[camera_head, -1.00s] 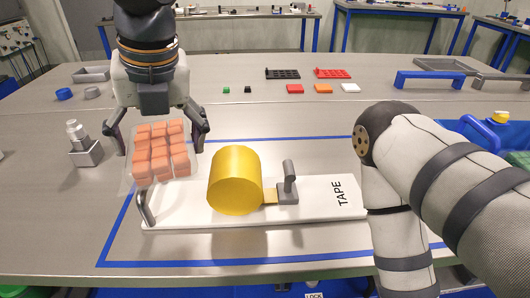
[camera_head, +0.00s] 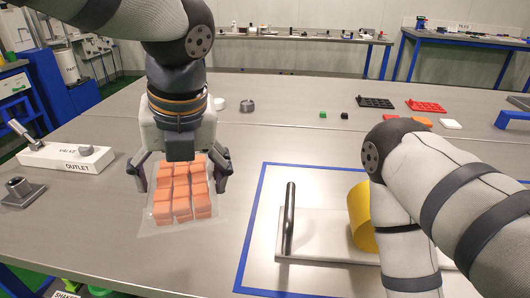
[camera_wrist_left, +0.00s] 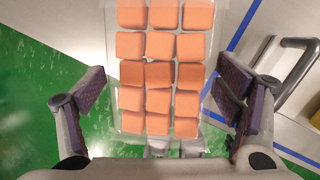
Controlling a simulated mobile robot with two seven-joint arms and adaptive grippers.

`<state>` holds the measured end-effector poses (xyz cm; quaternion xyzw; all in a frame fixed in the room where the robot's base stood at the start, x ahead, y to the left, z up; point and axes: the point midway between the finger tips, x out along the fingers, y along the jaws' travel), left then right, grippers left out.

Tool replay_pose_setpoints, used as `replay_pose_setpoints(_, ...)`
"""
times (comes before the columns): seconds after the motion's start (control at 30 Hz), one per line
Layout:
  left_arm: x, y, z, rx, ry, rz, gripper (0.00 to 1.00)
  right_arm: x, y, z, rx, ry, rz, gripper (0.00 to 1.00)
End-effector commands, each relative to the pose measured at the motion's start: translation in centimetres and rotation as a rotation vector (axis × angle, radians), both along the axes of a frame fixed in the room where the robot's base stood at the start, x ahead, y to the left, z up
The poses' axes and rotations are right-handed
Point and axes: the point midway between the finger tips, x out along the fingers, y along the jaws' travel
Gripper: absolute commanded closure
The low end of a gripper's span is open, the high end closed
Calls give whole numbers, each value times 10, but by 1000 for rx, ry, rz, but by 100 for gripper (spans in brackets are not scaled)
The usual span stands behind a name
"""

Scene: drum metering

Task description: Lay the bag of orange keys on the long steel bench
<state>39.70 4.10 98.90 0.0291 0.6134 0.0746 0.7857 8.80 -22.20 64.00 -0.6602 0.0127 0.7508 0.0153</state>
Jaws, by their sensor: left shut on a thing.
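The bag of orange keys (camera_head: 181,191) is a clear pouch with rows of orange blocks. It hangs in my left gripper (camera_head: 178,178), whose fingers are shut on it from both sides. It appears above the near steel bench (camera_head: 110,215), left of the blue outline; I cannot tell its exact height. In the left wrist view, the bag (camera_wrist_left: 158,75) lies between my left gripper's pads (camera_wrist_left: 160,105), with green floor and some bench beyond it. My right arm crosses the right side, and its gripper is out of view.
A white board with a dark handle (camera_head: 289,218) and a yellow drum (camera_head: 361,217) lies inside the blue outline. Another long bench (camera_head: 290,38) with small items runs along the back wall.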

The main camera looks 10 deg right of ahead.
Motion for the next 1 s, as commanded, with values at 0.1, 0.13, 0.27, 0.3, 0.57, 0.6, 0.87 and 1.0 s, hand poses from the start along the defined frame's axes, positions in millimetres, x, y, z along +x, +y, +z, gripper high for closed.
replay_pose_setpoints(0.1,8,7,-6,-2,2,3,48,-2,0,-1,-1,7,0,68)
replay_pose_setpoints(0.13,13,12,-9,-2,4,4,48,-3,0,-2,-1,11,0,68)
replay_pose_setpoints(0.27,43,40,-31,-3,10,6,48,-10,0,-9,-1,37,-1,68)
replay_pose_setpoints(0.3,52,49,-38,-2,11,5,48,-12,0,-11,0,45,-1,68)
replay_pose_setpoints(0.57,91,86,-86,1,7,1,48,-21,0,-19,0,79,-1,68)
replay_pose_setpoints(0.6,93,88,-89,0,6,1,48,-22,0,-20,0,80,-1,68)
replay_pose_setpoints(0.87,102,97,-120,2,4,-1,48,-24,0,-22,-1,90,0,68)
replay_pose_setpoints(1.0,103,97,-130,0,-3,0,48,-24,0,-22,-1,90,0,68)
